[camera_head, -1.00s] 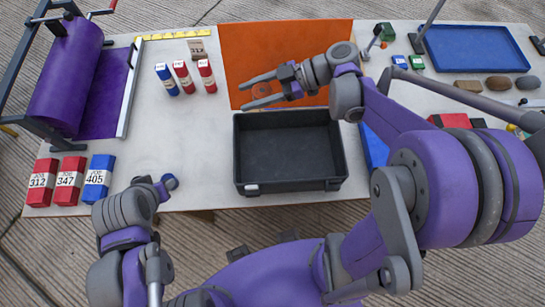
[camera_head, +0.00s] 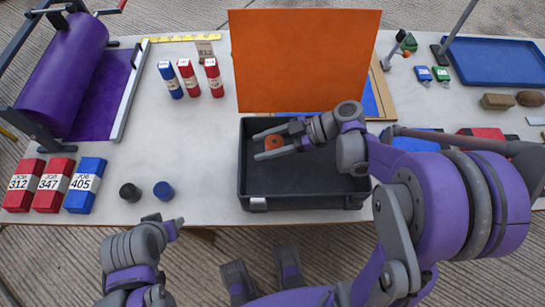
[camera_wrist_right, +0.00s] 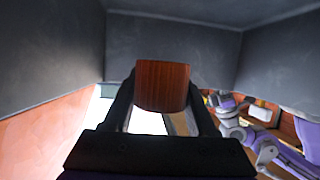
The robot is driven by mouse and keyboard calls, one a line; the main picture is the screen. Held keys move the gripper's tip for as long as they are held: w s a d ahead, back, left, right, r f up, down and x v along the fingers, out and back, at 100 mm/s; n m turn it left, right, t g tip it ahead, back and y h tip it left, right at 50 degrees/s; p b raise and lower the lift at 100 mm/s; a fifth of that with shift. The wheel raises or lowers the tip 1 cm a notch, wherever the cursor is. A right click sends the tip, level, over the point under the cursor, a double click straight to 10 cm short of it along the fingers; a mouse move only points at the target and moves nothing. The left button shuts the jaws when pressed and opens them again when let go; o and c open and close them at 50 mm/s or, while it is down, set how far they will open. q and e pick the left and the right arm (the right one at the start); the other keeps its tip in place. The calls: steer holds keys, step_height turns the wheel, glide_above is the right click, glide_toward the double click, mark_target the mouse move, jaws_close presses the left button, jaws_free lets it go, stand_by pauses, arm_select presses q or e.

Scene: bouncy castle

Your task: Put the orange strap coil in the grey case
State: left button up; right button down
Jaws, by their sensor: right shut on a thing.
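The orange strap coil (camera_head: 275,141) is a small round roll. It is between the fingers of my right gripper (camera_head: 257,145), which is shut on it. The coil also shows in the right wrist view (camera_wrist_right: 163,86), held between the two dark fingers, with dark walls around. The grey case (camera_head: 300,186) is a dark, open-topped box at the table's front middle. The gripper and coil appear over its left back part; their exact height is unclear. My left gripper (camera_head: 176,225) is in front of the table's edge, and its fingers are not clear.
A large orange panel (camera_head: 305,60) is right behind the case. Red and blue job boxes (camera_head: 53,186) stand at the left front. Black (camera_head: 129,192) and blue (camera_head: 163,190) round items are left of the case. A purple roller (camera_head: 62,73) fills the left back.

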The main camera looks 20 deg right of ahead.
mark_target(265, 162)
steer(key=shift+f+b, duration=0.5)
steer(key=shift+f, duration=1.95)
steer(key=shift+f, duration=0.1)
steer(key=shift+s+f+b, duration=0.1)
steer(key=shift+f+b, duration=0.4)
steer(key=shift+b, duration=0.05)
steer(key=shift+c, duration=1)
jaws_free()
steer(key=shift+s+a+f, duration=0.1)
steer(key=shift+a, duration=0.05)
